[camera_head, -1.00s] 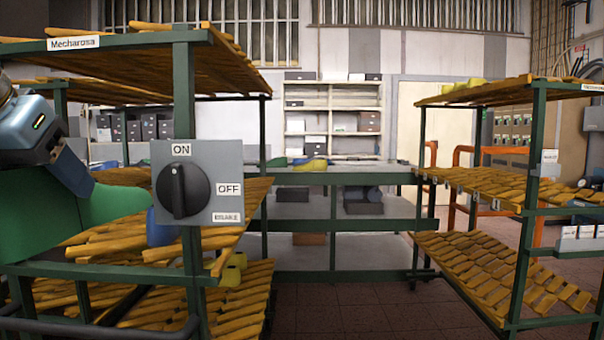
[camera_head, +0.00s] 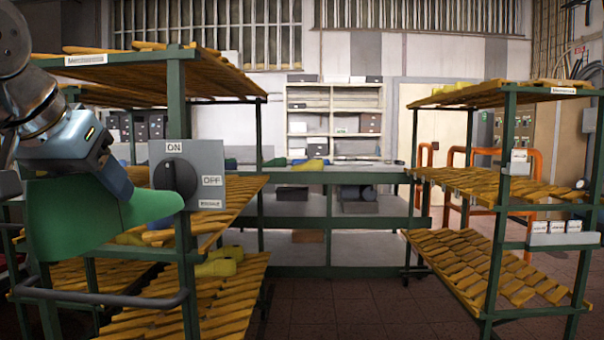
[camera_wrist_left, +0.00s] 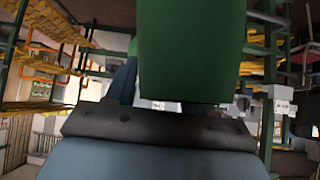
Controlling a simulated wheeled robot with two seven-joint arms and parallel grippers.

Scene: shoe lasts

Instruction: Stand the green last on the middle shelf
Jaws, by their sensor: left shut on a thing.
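The green last (camera_head: 95,218) is held in front of the left rack in the head view, its toe pointing right toward the rack's post. It also fills the top middle of the left wrist view (camera_wrist_left: 190,50). My left gripper (camera_head: 85,172) is shut on its upper part; the fingertips are mostly hidden. The middle shelf (camera_head: 225,203) of the left rack has yellow wooden slats and lies behind the last, which hides part of it. I cannot tell the exact gap between last and shelf. My right gripper is out of view.
A grey ON/OFF switch box (camera_head: 188,176) sits on the left rack's front post, close to the last's toe. A dark rail (camera_head: 100,297) crosses below the last. Yellow lasts (camera_head: 220,263) lie on the lower shelf. Another slatted rack (camera_head: 495,190) stands at right, with open floor between.

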